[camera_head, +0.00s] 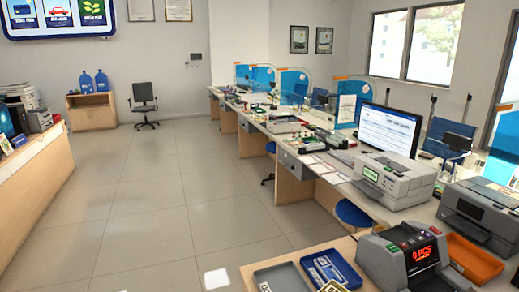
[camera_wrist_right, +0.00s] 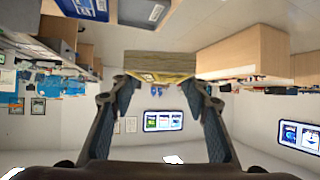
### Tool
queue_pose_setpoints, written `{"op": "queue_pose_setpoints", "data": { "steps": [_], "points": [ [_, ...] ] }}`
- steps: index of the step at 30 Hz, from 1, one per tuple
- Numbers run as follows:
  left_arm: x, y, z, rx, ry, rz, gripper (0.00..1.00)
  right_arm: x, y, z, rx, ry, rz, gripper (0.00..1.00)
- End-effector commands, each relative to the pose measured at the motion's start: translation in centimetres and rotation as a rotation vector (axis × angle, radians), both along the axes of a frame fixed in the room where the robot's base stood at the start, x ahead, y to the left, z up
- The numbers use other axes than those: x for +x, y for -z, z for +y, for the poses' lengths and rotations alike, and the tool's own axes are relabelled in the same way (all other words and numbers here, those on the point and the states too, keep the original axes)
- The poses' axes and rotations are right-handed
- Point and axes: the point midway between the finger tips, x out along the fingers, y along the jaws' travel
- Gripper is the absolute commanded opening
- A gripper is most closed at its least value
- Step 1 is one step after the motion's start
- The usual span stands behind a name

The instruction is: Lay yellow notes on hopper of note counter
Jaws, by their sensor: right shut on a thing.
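The yellow notes (camera_wrist_right: 158,64) are a thick bundle, edge-on in the right wrist view. My right gripper (camera_wrist_right: 158,80) is shut on them, one finger at each side. The note counter (camera_head: 408,258) is a grey machine at the bottom right of the head view, with a red "0 PCS" display. Its hopper is not clear to see from here. A yellow-edged piece (camera_head: 332,287) is cut off at the bottom edge of the head view; I cannot tell if it is the held bundle. My left gripper is not in view.
A blue tray (camera_head: 352,279) with banded notes and a dark grey tray (camera_head: 270,271) stand left of the note counter. An orange tray (camera_head: 478,262) is on its right. A grey printer (camera_head: 482,210) and a white machine (camera_head: 395,178) stand behind. Open floor lies to the left.

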Motion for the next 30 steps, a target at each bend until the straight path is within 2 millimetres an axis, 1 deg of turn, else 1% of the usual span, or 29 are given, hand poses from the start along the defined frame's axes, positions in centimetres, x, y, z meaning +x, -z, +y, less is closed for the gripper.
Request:
{"op": "queue_pose_setpoints", "data": {
  "steps": [1, 3, 6, 9, 12, 16, 30],
  "points": [
    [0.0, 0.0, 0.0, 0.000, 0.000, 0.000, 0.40, -1.3, -0.6, 0.3, -0.007, -0.050, 0.000, 0.15],
    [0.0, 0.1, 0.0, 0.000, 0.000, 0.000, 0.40, -3.0, -1.3, 1.0, -0.006, -0.120, 0.000, 0.15],
    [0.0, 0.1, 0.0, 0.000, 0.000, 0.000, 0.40, -5.1, -2.1, 1.9, -0.002, -0.202, 0.001, 0.15],
    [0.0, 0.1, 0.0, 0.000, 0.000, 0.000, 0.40, -6.7, -2.6, 2.4, -0.001, -0.260, 0.001, 0.15],
    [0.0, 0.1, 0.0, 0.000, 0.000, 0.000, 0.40, -7.6, -2.8, 2.8, 0.002, -0.295, 0.002, 0.15],
    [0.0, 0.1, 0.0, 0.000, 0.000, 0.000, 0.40, -7.9, -2.9, 2.9, 0.001, -0.309, 0.004, 0.15],
    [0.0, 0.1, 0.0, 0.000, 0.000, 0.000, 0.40, -7.8, -2.9, 2.8, 0.001, -0.306, 0.003, 0.15]
  ]
}}
